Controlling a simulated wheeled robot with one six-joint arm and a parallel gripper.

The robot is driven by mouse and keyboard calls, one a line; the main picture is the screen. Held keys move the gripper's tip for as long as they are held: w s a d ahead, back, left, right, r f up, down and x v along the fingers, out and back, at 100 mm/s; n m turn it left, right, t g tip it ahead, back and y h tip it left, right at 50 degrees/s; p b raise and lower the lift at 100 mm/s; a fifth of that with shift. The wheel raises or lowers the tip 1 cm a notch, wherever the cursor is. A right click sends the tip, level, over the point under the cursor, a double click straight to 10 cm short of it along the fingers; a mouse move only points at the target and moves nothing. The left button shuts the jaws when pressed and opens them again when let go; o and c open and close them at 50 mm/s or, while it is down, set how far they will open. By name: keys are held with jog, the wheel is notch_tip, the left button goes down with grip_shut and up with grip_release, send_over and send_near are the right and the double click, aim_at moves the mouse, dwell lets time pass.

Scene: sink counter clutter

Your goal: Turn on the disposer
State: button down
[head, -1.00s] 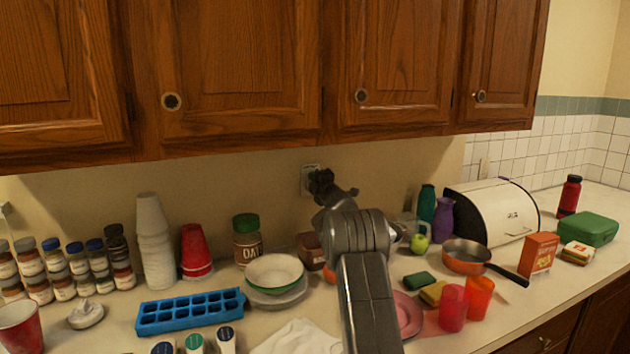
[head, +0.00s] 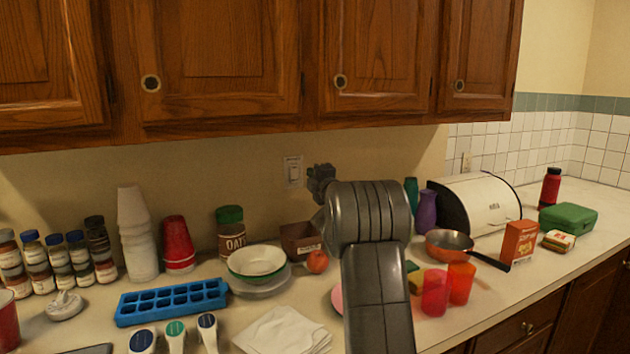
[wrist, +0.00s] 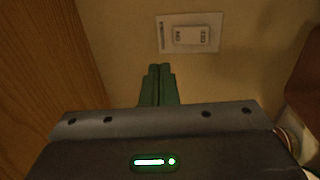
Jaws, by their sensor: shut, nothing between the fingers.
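A light switch plate (head: 293,171) with a white rocker is on the wall below the cabinets. In the wrist view the rocker (wrist: 190,35) shows small dark markings too blurred to read. My gripper (head: 318,178) is just right of the plate in the head view, and the whole plate shows. In the wrist view the green fingers of my gripper (wrist: 158,70) are together and empty, below and slightly left of the plate, apart from it in the picture. I cannot tell the gap in depth.
Below stand a brown box (head: 299,239), an oat jar (head: 230,235), an apple (head: 317,261) and a bowl (head: 257,262). Wooden cabinets (head: 225,70) hang above. Purple and teal bottles and a bread box (head: 487,205) are to the right. The wall around the plate is clear.

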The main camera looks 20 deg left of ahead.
jog(key=shift+r+v, duration=0.2)
jog(key=shift+v, duration=0.7)
jog(key=w+a+f+p, duration=0.2)
jog(key=w+a, duration=0.3)
jog(key=shift+a+f, duration=0.35)
dwell(0.5)
